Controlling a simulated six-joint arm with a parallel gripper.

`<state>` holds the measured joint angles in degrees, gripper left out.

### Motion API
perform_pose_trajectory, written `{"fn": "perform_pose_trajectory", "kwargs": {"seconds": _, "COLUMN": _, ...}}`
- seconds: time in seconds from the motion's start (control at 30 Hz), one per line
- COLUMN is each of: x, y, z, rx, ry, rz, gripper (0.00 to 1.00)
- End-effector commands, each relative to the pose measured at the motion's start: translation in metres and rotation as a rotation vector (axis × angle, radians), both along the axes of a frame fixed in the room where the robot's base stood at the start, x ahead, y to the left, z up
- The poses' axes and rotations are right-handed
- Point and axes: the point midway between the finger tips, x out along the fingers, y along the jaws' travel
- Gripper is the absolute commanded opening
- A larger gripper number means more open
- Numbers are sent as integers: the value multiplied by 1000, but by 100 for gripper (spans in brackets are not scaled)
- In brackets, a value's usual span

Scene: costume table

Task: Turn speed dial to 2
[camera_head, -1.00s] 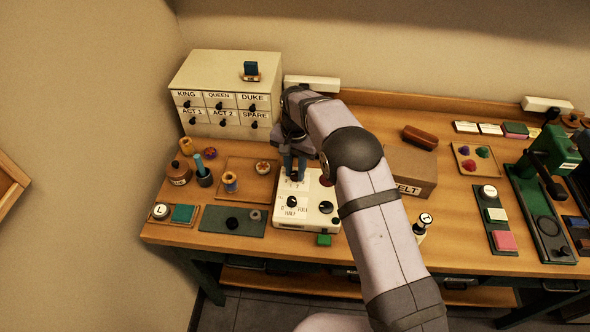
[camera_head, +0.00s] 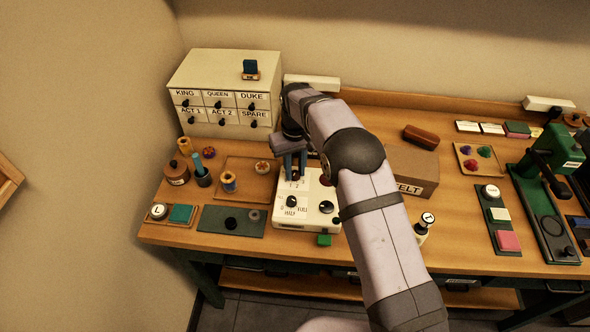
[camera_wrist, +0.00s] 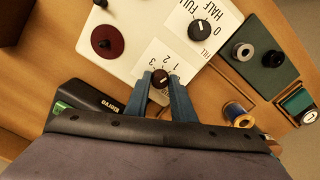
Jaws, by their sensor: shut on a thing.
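The speed dial (camera_wrist: 161,78) is a small dark red-brown knob on a white panel marked 1, 2 and 3 in the wrist view. My gripper (camera_wrist: 160,86) is shut on it, with one blue finger on each side. A light mark on the knob slants toward the numerals, but I cannot tell exactly which one it meets. In the head view my gripper (camera_head: 295,166) is over the back left of the white control box (camera_head: 318,214). The knob is mostly hidden there by the fingers, with numerals 1 and 2 showing in front.
A black HALF/FULL knob (camera_wrist: 200,29) and a dark red round button (camera_wrist: 107,41) are on the same box. A thread spool (camera_wrist: 237,114) stands beside it. A felt box (camera_head: 408,172) is to the right, and a labelled drawer cabinet (camera_head: 224,92) stands behind left.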

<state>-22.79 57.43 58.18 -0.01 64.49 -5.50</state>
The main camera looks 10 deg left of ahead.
Motion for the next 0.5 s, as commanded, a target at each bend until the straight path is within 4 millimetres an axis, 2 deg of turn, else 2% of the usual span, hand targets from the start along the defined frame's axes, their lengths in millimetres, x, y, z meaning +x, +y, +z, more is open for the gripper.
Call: {"fn": "perform_pose_trajectory", "kwargs": {"seconds": 0.5, "x": 2, "y": 1, "z": 3, "rx": 2, "ry": -9, "rz": 464, "gripper": 0}}
